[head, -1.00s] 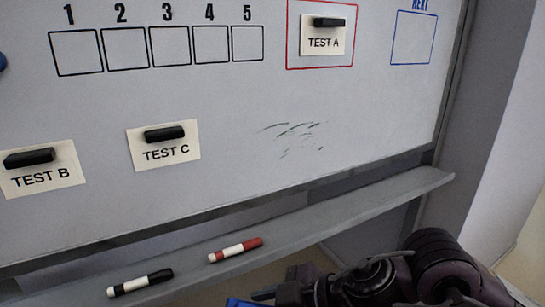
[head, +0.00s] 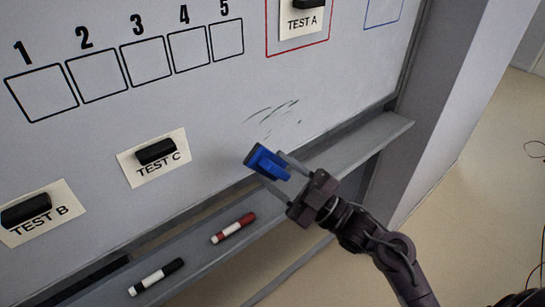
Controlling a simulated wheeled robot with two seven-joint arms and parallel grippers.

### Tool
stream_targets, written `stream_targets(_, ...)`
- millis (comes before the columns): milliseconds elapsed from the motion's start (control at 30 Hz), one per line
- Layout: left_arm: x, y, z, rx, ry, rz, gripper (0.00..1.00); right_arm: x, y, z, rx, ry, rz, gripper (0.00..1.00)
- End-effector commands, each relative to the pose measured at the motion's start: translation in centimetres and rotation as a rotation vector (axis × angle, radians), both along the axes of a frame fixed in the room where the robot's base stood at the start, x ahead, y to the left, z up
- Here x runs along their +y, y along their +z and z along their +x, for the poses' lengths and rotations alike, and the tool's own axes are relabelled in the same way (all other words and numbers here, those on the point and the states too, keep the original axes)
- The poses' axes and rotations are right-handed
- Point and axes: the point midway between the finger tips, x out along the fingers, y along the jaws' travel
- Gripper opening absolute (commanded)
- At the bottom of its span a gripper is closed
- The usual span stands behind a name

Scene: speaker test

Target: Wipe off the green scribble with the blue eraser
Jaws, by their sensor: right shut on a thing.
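The green scribble (head: 275,117) is a patch of thin, dark greenish strokes on the whiteboard (head: 225,110), right of the middle. My right gripper (head: 272,165) comes in from the lower right and is shut on the blue eraser (head: 265,161). The eraser is just below the scribble in the picture, in front of the lower part of the board. I cannot tell whether it touches the board. My left gripper is not in view.
A ledge (head: 345,147) runs below the board, with a red marker (head: 233,228) and a black marker (head: 156,277). Black magnets hold cards TEST A (head: 303,22), TEST B (head: 42,213) and TEST C (head: 157,169). Numbered boxes (head: 147,62) line the top. Open floor (head: 480,180) lies at right.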

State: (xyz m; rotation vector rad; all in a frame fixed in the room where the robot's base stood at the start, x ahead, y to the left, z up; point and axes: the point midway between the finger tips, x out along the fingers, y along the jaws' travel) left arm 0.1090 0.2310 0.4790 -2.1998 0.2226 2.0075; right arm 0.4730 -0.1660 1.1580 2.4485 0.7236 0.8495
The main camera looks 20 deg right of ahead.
Motion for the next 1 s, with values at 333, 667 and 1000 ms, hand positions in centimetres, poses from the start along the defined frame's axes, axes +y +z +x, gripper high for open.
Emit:
stream_targets(333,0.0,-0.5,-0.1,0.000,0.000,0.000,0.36,0.3,-0.3,2.4,-0.013,-0.027,0.003,0.27)
stream_targets(667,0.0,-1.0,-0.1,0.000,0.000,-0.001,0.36,1.3,-0.3,5.1,-0.011,-0.024,0.003,0.27)
stream_targets(1000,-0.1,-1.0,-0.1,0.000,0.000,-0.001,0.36,1.6,-0.2,5.6,-0.009,-0.024,0.003,0.27)
